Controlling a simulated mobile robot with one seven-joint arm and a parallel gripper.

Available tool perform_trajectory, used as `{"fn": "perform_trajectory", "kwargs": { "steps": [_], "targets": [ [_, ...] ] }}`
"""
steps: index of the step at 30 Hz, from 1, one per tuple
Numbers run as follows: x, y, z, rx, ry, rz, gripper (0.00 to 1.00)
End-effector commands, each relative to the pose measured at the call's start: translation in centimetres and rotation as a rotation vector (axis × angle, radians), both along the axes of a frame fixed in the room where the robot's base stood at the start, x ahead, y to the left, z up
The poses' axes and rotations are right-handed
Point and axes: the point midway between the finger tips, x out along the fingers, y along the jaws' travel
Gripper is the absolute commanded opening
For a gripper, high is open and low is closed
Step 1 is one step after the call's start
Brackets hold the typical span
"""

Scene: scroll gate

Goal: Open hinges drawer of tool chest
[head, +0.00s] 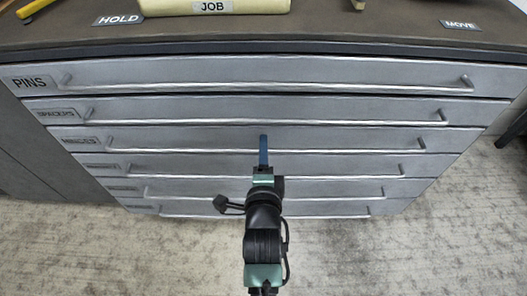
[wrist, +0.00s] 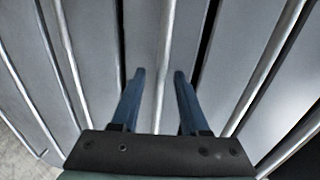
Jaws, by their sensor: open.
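The grey tool chest (head: 270,75) has several drawers stacked one above another, all looking shut, each with a long bar handle.
Other bar handles run close above and below my gripper. The carpeted floor (head: 400,255) in front of the chest looks clear.

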Motion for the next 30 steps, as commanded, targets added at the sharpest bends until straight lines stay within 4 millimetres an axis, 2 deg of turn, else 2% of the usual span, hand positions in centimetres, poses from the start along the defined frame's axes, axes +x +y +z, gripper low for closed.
{"fn": "perform_trajectory", "kwargs": {
  "steps": [11, 14, 19, 30],
  "targets": [
    [0.59, -0.01, -0.07, 0.000, 0.000, 0.000, 0.45],
    [0.58, 0.00, -0.06, 0.000, 0.000, 0.000, 0.30],
    [0.57, 0.00, -0.05, 0.000, 0.000, 0.000, 0.00],
    [0.56, 0.00, -0.06, 0.000, -0.001, 0.000, 0.00]
  ]
}}
